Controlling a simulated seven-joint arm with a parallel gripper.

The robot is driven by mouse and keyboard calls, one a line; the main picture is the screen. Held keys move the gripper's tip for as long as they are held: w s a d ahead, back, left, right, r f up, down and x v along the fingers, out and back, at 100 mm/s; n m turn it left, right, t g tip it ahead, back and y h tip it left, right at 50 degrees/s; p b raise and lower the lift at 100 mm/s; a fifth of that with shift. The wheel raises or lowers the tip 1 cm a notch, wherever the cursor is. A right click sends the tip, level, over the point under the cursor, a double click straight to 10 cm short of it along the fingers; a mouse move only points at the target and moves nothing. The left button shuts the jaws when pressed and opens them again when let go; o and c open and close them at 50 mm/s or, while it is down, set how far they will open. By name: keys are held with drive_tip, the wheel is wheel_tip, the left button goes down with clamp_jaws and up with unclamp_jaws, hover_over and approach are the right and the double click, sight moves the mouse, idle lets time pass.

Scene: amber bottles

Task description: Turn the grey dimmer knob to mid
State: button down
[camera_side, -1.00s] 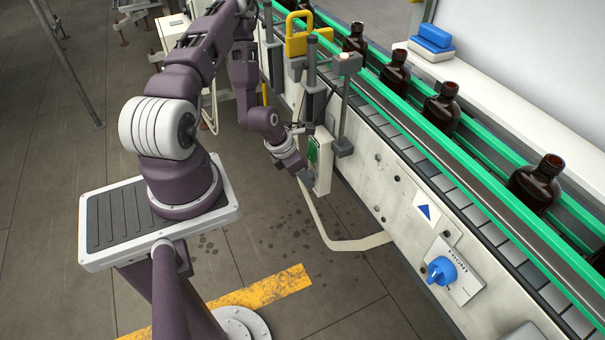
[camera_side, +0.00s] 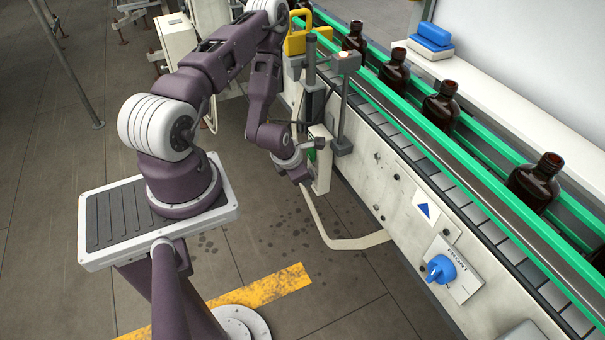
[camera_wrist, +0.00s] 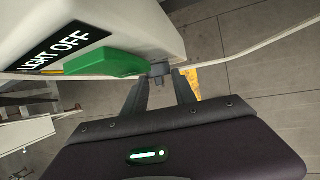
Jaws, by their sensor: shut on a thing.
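In the wrist view, a small grey knob (camera_wrist: 160,70) sits at the end of a white box (camera_wrist: 115,22) marked LIGHT OFF. A green lever (camera_wrist: 110,65) lies along the box beside the knob. My gripper's (camera_wrist: 165,83) two dark fingers reach to the knob, one at each side, and are shut on it. The knob's pointer and any scale cannot be made out. In the side view, my gripper (camera_side: 305,160) is at the white box (camera_side: 323,172) by the conveyor. The knob and the fingertips are hidden there.
A white hose (camera_side: 335,240) hangs below the box. A blue knob (camera_side: 441,269) marked FRONT is on the conveyor's side panel. Brown bottles (camera_side: 440,107) stand between green rails. A yellow padlock-shaped piece (camera_side: 298,40) is above the box. Floor space left of the box is clear.

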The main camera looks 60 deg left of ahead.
drive_tip(key=c, duration=1)
unclamp_jaws()
drive_tip(key=shift+w+a+n+h, duration=0.1)
drive_tip(key=shift+a+n+h, duration=0.25)
drive_tip(key=shift+h, duration=0.55)
wheel_tip(320, 180, up, 16)
drive_tip(key=s+m+g, duration=0.2)
drive_tip(key=s+m, duration=0.1)
drive_tip(key=m, duration=0.7)
drive_tip(key=shift+s+d+r+m+y, duration=0.15)
drive_tip(key=shift+d+r+m, duration=0.85)
drive_tip(key=shift+r+m, duration=1)
drive_tip(key=shift+s+d+r+m+y, duration=0.1)
drive_tip(key=shift+d+r+m+y, duration=0.1)
drive_tip(key=shift+d+r+m, duration=1.7)
drive_tip(key=shift+s+d+r+m+y, duration=0.15)
drive_tip(key=shift+r+m, duration=1.2)
drive_tip(key=shift+r, duration=1.45)
